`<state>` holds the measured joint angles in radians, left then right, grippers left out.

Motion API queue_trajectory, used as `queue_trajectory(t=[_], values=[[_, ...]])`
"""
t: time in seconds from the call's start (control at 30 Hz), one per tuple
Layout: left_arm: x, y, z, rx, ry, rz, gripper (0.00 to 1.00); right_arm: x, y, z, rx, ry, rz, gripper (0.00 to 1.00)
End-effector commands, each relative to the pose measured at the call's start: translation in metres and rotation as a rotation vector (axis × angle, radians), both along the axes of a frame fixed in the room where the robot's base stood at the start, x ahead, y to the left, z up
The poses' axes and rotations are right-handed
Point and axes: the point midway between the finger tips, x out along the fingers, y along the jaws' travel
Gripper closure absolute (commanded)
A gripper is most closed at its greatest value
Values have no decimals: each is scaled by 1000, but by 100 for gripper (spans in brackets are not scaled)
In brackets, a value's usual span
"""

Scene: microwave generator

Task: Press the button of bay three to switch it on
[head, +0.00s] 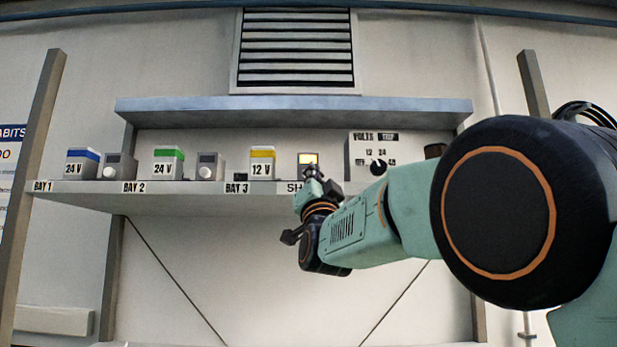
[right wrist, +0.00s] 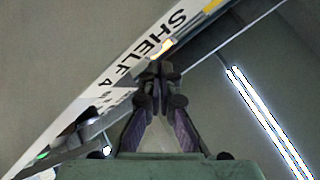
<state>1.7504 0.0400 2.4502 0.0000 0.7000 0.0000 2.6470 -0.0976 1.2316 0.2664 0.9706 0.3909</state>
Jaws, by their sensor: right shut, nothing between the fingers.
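The BAY 3 label (head: 236,188) is on the front edge of the shelf, below a yellow-topped 12 V box (head: 262,163). Right of that box stands a small device with a lit yellow screen (head: 308,158). My right gripper (head: 312,174) is in front of this device, shut and empty, and covers its lower part. No button can be made out there. In the right wrist view the shut fingertips (right wrist: 156,72) are beside the shelf edge marked SHELF 4 (right wrist: 128,73). Whether they touch anything cannot be told. My left gripper is not in view.
A blue-topped 24 V box (head: 82,164) and a green-topped one (head: 168,163) stand at left, each beside a grey device (head: 119,167). A panel with a black knob (head: 378,167) is at right. An upper shelf (head: 290,104) hangs above.

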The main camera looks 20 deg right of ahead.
Motion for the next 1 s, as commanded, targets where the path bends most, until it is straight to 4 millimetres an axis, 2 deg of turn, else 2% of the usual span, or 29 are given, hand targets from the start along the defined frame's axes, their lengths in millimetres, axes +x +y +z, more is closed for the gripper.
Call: queue_trajectory(t=[0.03,0.5,0.7,1.0], values=[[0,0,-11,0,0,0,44,-5,2,-6,-1,-1,1,100],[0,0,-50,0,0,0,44,-43,13,-6,-2,-1,0,100],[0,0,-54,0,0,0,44,-50,15,-4,-2,1,0,100],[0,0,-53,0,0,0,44,-50,15,-2,-1,0,0,100]])
